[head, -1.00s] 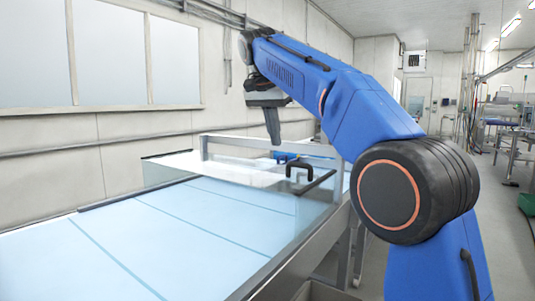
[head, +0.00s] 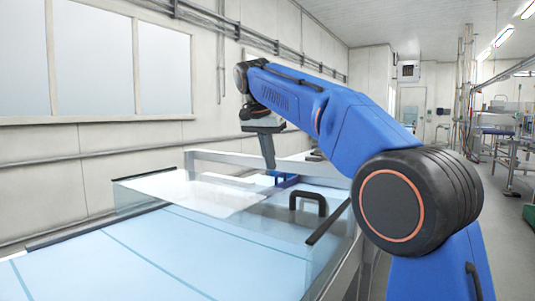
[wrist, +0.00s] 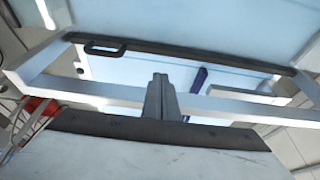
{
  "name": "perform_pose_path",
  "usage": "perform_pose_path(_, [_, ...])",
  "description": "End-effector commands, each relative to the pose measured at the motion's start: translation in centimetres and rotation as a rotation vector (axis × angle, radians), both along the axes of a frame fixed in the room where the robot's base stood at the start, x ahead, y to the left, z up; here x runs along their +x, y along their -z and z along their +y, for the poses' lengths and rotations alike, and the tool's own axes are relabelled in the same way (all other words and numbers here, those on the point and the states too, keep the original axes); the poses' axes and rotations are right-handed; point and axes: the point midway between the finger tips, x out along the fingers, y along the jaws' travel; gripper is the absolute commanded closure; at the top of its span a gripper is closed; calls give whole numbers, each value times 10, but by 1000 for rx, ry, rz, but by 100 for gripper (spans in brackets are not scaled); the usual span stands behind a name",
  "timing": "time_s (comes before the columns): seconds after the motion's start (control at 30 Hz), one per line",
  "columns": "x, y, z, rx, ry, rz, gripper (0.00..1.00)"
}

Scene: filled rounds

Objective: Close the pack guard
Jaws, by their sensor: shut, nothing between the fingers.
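The pack guard (head: 215,196) is a clear panelled cover over the far part of the pale blue conveyor-like bed. It has a dark edge bar and a black loop handle (head: 307,200) near its right end. The handle also shows at upper left in the wrist view (wrist: 104,46), beside the long dark bar. My gripper (head: 269,166) is shut and empty, pointing down, and appears left of and higher than the handle in the head view. In the wrist view its closed fingers (wrist: 160,84) lie right of the handle and seem apart from it.
A grey metal frame (head: 210,156) crosses behind the guard. A blue part (head: 285,179) sits under or behind it, partly hidden. The light blue bed (head: 140,255) fills the near left. Open floor (head: 500,240) lies to the right, with work tables farther back.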

Motion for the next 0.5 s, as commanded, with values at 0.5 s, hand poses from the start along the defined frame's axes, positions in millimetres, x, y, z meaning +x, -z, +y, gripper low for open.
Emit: perform_pose_path(0.5, [-8,51,6,1,-2,-2,100])
